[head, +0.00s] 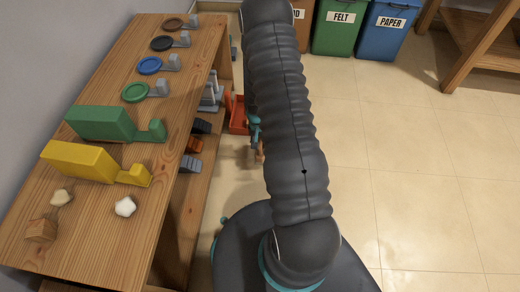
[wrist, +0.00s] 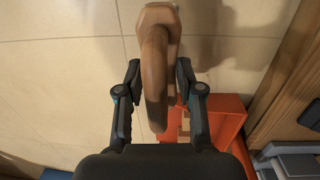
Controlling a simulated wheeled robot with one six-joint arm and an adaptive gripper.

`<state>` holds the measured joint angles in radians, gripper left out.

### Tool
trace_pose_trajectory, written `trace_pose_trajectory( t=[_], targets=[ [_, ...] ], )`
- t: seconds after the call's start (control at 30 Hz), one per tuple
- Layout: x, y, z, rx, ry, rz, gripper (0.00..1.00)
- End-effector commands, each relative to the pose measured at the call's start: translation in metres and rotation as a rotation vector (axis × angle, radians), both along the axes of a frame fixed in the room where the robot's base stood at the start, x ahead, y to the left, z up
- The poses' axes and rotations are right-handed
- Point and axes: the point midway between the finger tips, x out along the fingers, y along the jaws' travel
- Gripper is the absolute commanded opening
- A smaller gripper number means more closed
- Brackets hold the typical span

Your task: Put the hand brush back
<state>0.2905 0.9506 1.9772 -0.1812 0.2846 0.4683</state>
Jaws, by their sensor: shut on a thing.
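The hand brush (wrist: 154,40) shows in the wrist view as a brown, wooden-looking piece, rounded and elongated, between my fingers. My gripper (wrist: 158,72) is shut on it, with one finger at each side. In the head view my gripper (head: 256,130) is mostly hidden behind my arm, and only a small brown bit of the brush (head: 260,156) shows below it. The brush's bristles cannot be made out. The brush is held over the floor, beside a red open tray-like thing (wrist: 228,114), which also shows in the head view (head: 238,117).
A wooden bench (head: 190,93) at the left bears yellow (head: 78,160) and green (head: 103,123) blocks and several round pieces. Green (head: 338,30) and blue (head: 384,38) bins stand behind. The tiled floor at right is clear.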

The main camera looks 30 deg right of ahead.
Motion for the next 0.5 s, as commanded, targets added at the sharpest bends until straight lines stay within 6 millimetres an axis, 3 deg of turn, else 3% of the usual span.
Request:
trace_pose_trajectory(
  t=[0.33, 0.5],
  targets=[
    [0.0, 0.001, -0.037, 0.001, 0.001, 0.0, 0.0],
    [0.0, 0.0, -0.04, 0.0, 0.0, -0.001, 0.0]
  ],
)
